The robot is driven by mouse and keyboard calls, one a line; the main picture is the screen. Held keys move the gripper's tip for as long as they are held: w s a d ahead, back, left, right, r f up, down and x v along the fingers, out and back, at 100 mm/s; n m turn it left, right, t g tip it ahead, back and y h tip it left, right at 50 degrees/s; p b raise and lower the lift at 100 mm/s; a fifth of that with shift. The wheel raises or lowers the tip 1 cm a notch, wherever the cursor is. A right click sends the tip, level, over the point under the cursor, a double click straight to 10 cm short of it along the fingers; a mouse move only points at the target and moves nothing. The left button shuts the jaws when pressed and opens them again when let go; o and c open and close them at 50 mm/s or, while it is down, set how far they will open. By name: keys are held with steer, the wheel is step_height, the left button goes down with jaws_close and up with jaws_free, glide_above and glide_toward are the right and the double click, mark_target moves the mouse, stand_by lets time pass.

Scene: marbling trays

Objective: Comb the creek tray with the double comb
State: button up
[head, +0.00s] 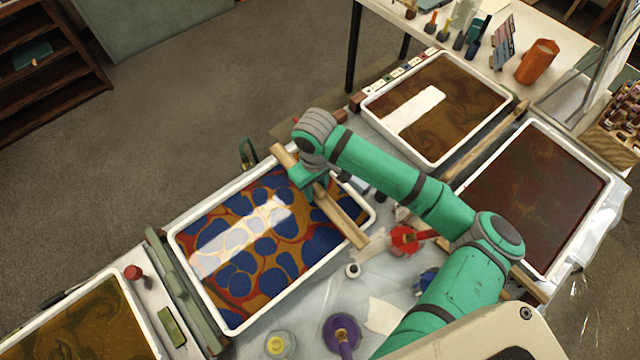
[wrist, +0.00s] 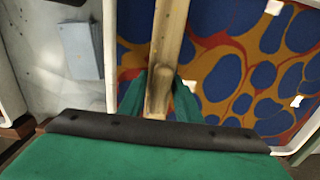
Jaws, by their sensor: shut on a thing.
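A white-rimmed tray (head: 186,262) at the centre left holds a bath of large blue spots among orange and red veins; its bath fills the right of the wrist view, beside the pale rim (wrist: 109,60). My gripper (head: 318,190) is over the tray's far right end, shut on a long wooden comb (head: 347,222). The comb spans the tray's width, its ends reaching about both long rims. In the wrist view the comb (wrist: 168,35) runs up between my green fingers (wrist: 158,95). Its teeth are hidden, so I cannot tell whether they touch the bath. The spots look rounded and uncombed.
A brown-swirled tray (head: 432,163) is at the back, a dark red tray (head: 609,200) at right, an olive tray (head: 130,290) at lower left. A red pot (head: 404,240), a purple pot (head: 341,335) and a yellow-topped jar (head: 280,345) stand near the front rim.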

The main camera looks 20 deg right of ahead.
steer(key=shift+s+a, duration=0.35)
steer(key=shift+a, duration=0.95)
steer(key=shift+s+a, duration=0.4)
steer(key=shift+a, duration=0.9)
steer(key=shift+s+a, duration=0.35)
steer(key=shift+a, duration=0.95)
steer(key=shift+s+a, duration=1.45)
steer(key=shift+a, duration=2.95)
steer(key=shift+s+a, duration=1.5)
steer(key=shift+a, duration=2.95)
steer(key=shift+s+a, duration=1.45)
steer(key=shift+a, duration=2.95)
steer(key=shift+w+r, duration=0.1)
steer(key=shift+r, duration=0.95)
steer(key=shift+d+r, duration=0.1)
steer(key=shift+r, duration=1.35)
